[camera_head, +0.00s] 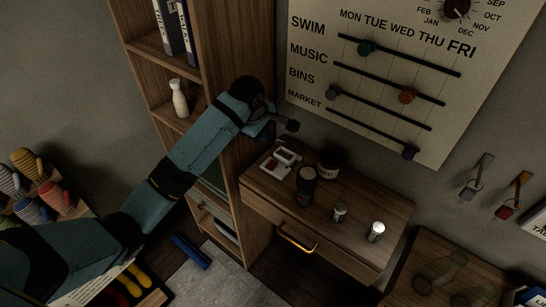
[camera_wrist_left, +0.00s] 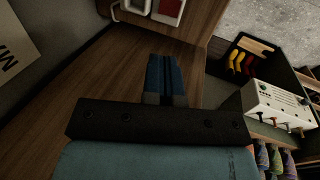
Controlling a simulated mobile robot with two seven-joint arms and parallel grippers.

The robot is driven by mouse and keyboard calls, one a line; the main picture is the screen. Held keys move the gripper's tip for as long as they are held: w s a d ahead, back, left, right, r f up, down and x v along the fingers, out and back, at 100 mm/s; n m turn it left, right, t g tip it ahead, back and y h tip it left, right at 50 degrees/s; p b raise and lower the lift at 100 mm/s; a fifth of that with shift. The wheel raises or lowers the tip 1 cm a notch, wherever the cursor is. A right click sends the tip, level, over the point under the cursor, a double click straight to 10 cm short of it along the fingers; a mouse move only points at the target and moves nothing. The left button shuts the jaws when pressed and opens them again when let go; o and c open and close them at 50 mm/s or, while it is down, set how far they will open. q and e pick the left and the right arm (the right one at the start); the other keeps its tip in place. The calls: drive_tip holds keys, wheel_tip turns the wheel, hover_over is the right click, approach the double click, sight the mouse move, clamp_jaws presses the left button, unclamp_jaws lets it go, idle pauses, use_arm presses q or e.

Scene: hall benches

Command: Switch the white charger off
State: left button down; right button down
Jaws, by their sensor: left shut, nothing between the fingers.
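A small white device with a red face (camera_head: 271,163) and a raised white frame (camera_head: 288,153) lies at the left end of the wooden desk; it looks like the charger, but I cannot tell its switch position. It also shows, cut off, at the top of the left wrist view, with its red face (camera_wrist_left: 168,12). My left gripper (camera_head: 268,131) is above and behind it, apart from it, beside the shelf. Its blue fingers (camera_wrist_left: 166,78) are shut with nothing between them. My right gripper is not in view.
A dark cup (camera_head: 306,186), a dark jar (camera_head: 331,163), a small can (camera_head: 339,214) and a white-topped can (camera_head: 376,232) stand on the desk. A tall shelf (camera_head: 222,60) rises close to my left arm. A slider board (camera_head: 430,140) hangs behind.

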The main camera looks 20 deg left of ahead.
sight(274, 161)
use_arm(q)
drive_tip(key=p+x, duration=0.1)
drive_tip(key=x, duration=1.2)
drive_tip(key=shift+f, duration=0.4)
drive_tip(key=shift+w, duration=0.1)
